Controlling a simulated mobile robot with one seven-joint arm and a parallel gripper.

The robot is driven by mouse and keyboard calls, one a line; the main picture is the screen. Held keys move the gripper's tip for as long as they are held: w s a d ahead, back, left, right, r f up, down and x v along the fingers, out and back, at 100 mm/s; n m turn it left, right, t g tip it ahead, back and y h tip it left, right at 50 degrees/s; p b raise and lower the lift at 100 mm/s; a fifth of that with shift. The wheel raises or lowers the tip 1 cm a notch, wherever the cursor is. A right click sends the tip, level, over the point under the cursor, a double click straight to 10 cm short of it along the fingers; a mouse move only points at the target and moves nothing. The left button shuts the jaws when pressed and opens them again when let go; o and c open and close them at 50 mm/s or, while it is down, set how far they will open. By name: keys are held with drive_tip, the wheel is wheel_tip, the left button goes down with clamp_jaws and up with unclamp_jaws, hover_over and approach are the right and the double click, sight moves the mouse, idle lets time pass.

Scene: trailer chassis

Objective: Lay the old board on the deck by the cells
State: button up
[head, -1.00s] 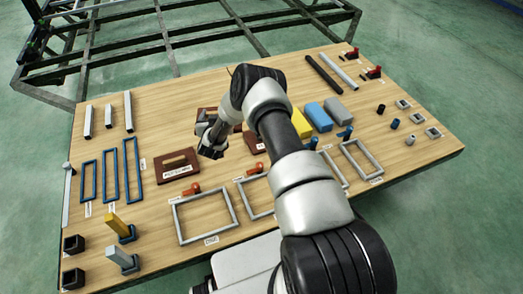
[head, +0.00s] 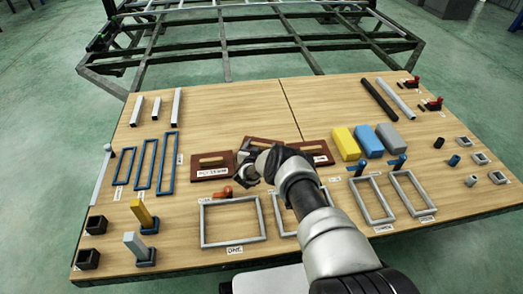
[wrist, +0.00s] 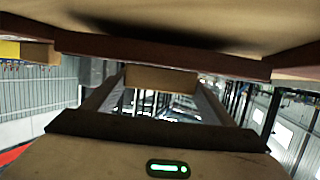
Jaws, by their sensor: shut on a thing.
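My gripper (head: 250,166) is low over the wooden table, just right of a labelled red-brown board (head: 212,173). It is shut on the tan grip bar (wrist: 161,80) of a red-brown board (wrist: 190,55), seen close in the wrist view. This seems to be the middle board (head: 262,143), partly hidden behind my gripper in the head view. A dark shadow lies on the tan surface by the board; whether they touch I cannot tell. A third red-brown board (head: 318,153) lies to the right. Which things are the cells I cannot tell.
Yellow (head: 345,143), blue (head: 366,140) and grey (head: 388,136) blocks stand right of the boards. Empty grey frames (head: 233,222) lie along the front, blue frames (head: 144,160) at left. A dark metal chassis (head: 210,55) stands behind the table. Bare wood (head: 225,115) lies behind the boards.

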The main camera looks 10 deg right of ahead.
drive_tip(key=shift+f, duration=0.5)
drive_tip(key=shift+f, duration=0.1)
drive_tip(key=o, duration=1.5)
drive_tip(key=shift+f, duration=0.1)
drive_tip(key=shift+c, duration=0.2)
